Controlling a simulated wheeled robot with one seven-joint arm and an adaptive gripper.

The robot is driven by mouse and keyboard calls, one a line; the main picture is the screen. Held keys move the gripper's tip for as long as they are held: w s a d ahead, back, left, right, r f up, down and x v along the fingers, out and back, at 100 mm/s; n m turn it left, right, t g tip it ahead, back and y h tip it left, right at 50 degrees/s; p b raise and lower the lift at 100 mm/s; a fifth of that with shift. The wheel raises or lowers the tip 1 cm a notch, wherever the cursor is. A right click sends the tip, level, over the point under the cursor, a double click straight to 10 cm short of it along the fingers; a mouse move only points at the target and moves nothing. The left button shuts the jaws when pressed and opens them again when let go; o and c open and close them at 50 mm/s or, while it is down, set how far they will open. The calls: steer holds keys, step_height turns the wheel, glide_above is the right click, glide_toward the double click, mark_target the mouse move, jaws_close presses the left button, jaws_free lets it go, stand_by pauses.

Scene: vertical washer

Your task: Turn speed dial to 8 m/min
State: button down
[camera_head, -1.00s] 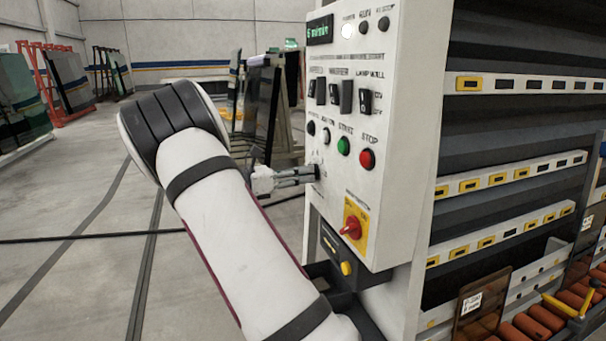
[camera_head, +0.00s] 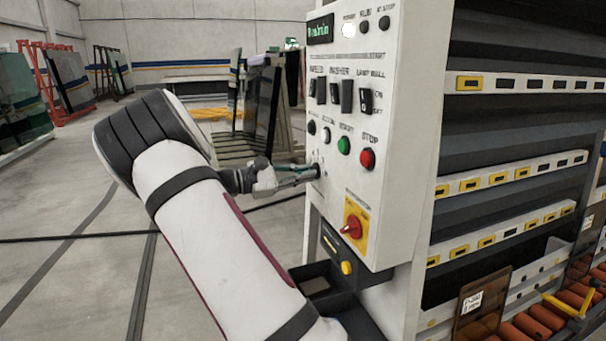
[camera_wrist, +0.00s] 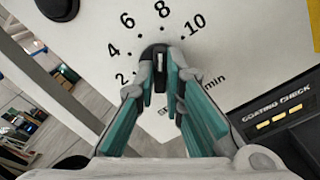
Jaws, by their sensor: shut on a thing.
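The speed dial (camera_wrist: 160,52) is a black knob on the white panel, seen close in the wrist view. Its scale runs 2, 4, 6, 8, 10, and the pale line on the knob points up, about at the 8. My gripper (camera_wrist: 161,82) is shut on the dial, one teal-lined finger on each side. In the head view my gripper (camera_head: 316,172) reaches the panel's left side from the left, and its tips hide most of the dial. The green display (camera_head: 320,29) shows a number in m/min; the digit is blurred and looks like 8.
Above the dial, the panel has several switches, a green button (camera_head: 344,145) and a red stop button (camera_head: 367,159). A red-and-yellow rotary switch (camera_head: 352,229) sits below. A dark box labelled coating check (camera_wrist: 280,118) stands out near my gripper. Open floor lies left.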

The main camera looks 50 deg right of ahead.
steer(key=shift+m, duration=0.3)
steer(key=c, duration=1.7)
jaws_free()
steer(key=v, duration=1.2)
steer(key=shift+a, duration=0.1)
